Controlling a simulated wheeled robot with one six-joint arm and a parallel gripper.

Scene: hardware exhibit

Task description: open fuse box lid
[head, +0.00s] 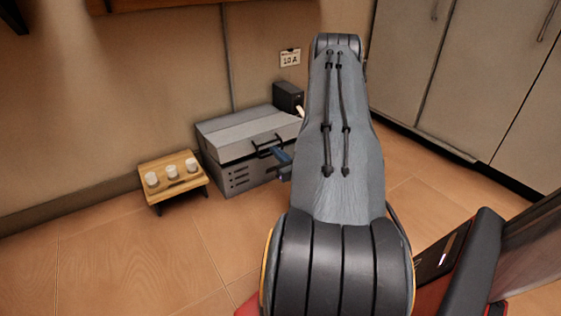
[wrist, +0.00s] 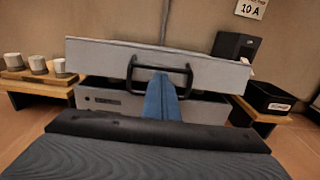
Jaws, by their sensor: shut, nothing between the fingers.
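The fuse box (head: 250,172) is a grey metal case with side vents, standing on the floor against the wall. Its lid (head: 240,132) is lighter grey and has a black bar handle (head: 268,146) on the front. My gripper (head: 283,158) is at the handle. Its blue fingers (wrist: 163,82) are shut and empty, overlapping the middle of the handle (wrist: 133,72). Whether they touch it is unclear.
A small wooden stand (head: 174,180) with white cylinders is left of the box. A black device (head: 288,96) is behind it, below a 10 A sign (head: 290,58). Grey cabinets (head: 420,60) line the right wall.

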